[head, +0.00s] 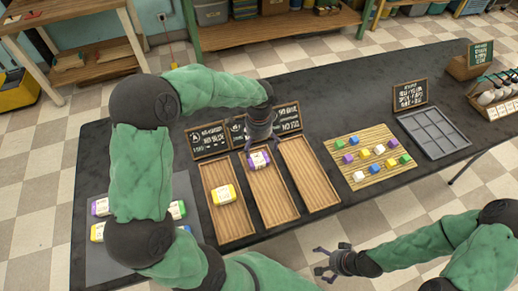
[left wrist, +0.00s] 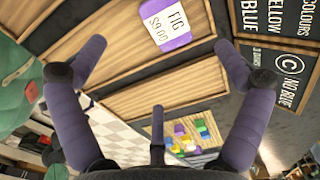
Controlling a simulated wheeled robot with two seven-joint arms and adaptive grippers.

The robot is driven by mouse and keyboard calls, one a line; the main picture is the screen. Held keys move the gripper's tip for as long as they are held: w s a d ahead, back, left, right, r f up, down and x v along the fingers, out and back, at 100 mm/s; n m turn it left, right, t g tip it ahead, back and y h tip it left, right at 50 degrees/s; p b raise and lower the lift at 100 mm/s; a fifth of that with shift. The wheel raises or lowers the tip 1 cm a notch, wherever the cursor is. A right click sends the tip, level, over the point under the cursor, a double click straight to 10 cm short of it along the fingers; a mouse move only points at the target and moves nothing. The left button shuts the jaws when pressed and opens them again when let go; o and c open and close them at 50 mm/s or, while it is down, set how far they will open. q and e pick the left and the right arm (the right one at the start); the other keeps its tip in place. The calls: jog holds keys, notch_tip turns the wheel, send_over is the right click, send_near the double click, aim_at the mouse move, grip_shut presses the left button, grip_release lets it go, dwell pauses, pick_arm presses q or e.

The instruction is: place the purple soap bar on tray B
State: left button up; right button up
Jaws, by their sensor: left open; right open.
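The purple soap bar (head: 258,160), with a white label, lies near the far end of the middle wooden tray (head: 273,205). In the left wrist view the purple bar (left wrist: 176,36) shows a label reading "FIG $9.00". My left gripper (head: 261,146) is open and empty just above and behind the bar. In the left wrist view its fingers (left wrist: 160,68) are spread wide, with no contact visible. The middle tray's letter is hidden behind my left arm and gripper. My right gripper (head: 319,261) is open and empty off the table's front edge.
A yellow soap (head: 223,194) lies on the left tray (head: 235,227). The right tray (head: 310,175) is empty. Small chalkboard signs (head: 208,139) stand behind the trays; one reads "C" and "NO BLUE" (left wrist: 280,83). A slatted board (head: 380,178) holds several coloured cubes.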

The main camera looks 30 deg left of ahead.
pick_arm(q)
jog(key=shift+r, duration=1)
